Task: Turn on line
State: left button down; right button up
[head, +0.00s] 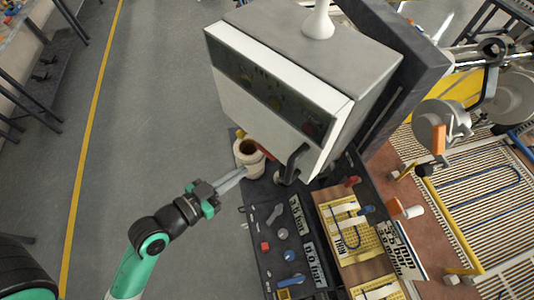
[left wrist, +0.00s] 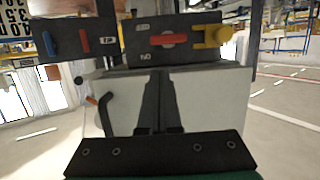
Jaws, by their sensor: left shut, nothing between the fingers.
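A dark switch panel (left wrist: 145,55) shows in the left wrist view, with a red handle (left wrist: 168,40) lying level in the picture. Small white labels sit beside the handle; they appear upside down and seem to read ON and OFF. In the head view a bit of red (head: 266,153) shows behind a beige cylinder (head: 249,157), partly hidden by the cabinet. My left gripper (head: 243,171) is shut and empty, its fingertips close to the cylinder; they also show in the left wrist view (left wrist: 160,76), below the red handle. My right gripper is out of view.
A large grey-white cabinet (head: 320,50) overhangs the panel area. A dark control board (head: 285,235) with knobs and pressure labels lies below it, beside yellow mesh pieces (head: 345,225). Rollers and slatted beds stand at the right. The grey floor (head: 150,100) at left is clear.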

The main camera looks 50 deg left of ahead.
pick_arm(q)
jog(key=p+x, duration=0.1)
jog(key=x, duration=0.9)
jog(key=shift+d, duration=0.1)
